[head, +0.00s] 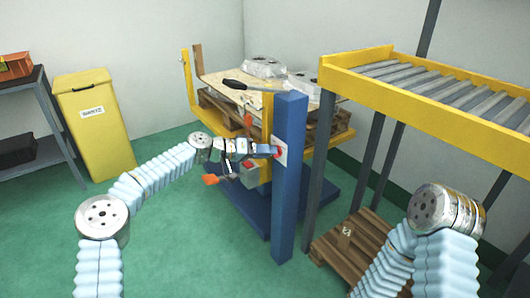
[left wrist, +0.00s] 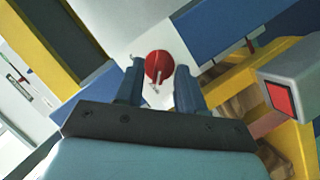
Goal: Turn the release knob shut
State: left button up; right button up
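The red release knob (head: 278,151) sits on a white plate (head: 283,143) on a blue post (head: 288,190). My left gripper (head: 268,149) reaches it from the left and mostly covers it. In the left wrist view, the round red knob (left wrist: 159,66) with a small pale pointer shows between the tips of my two fingers (left wrist: 159,78). One finger is on each side, close to the knob. I cannot tell whether they press on it. My right gripper is out of view; only my right arm shows at the bottom right.
Behind the post, castings (head: 263,68) lie on a board (head: 225,92) on a yellow-framed stand. A roller conveyor (head: 420,80) stands at right, with a wooden pallet (head: 352,240) under it. A yellow bin (head: 92,120) and a shelf (head: 40,85) are at left. Green floor is clear at left.

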pick_arm(q)
jog(key=b+v, duration=0.1)
jog(key=v, duration=1.2)
jog(key=shift+s+a+r, duration=0.15)
jog(key=shift+s+a, duration=0.1)
jog(key=shift+a, duration=0.05)
